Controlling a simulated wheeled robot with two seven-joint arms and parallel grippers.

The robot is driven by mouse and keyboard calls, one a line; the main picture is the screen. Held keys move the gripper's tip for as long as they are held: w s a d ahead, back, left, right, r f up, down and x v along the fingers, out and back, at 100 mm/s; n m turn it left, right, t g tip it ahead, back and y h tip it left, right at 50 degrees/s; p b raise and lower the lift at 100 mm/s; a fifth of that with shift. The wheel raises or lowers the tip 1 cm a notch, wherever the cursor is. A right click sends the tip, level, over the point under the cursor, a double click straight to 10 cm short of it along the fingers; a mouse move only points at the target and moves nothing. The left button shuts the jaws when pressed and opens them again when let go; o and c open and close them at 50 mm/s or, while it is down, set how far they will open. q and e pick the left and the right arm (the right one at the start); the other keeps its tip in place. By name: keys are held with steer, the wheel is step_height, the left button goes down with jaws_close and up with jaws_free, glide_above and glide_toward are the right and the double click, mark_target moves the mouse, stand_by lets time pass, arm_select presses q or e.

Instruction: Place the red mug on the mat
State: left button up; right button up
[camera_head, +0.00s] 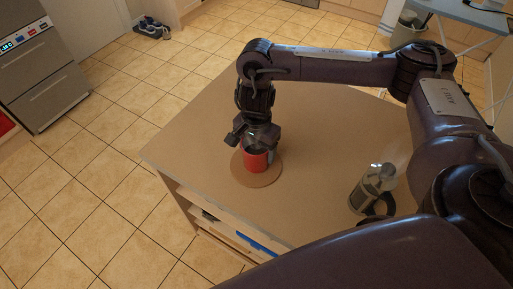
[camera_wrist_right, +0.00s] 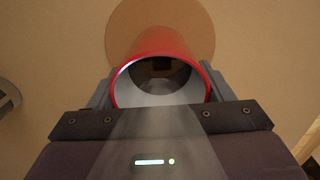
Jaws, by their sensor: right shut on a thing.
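The red mug (camera_head: 256,161) is at the round brown mat (camera_head: 257,181) on the wooden counter. My right gripper (camera_head: 257,143) comes down from above and is shut on the mug. In the right wrist view the mug (camera_wrist_right: 166,42) shows its red rim and pale inside between the two fingers of my gripper (camera_wrist_right: 158,93). The mat (camera_wrist_right: 205,28) lies beyond the mug there. I cannot tell whether the mug's base touches the mat or hangs just above it. My left gripper is not in view.
A glass and metal press jug (camera_head: 371,190) with a dark handle stands on the counter (camera_head: 320,140) to the right. The counter's left edge is close to the mat. The counter is clear behind the mat. Shoes (camera_head: 152,27) lie on the tiled floor far off.

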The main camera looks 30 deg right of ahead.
steer(key=shift+f, duration=0.1)
steer(key=o, duration=1.3)
steer(key=shift+r, duration=0.35)
step_height(320, 180, up, 12)
steer(key=shift+f+p, duration=0.15)
steer(key=shift+p, duration=0.6)
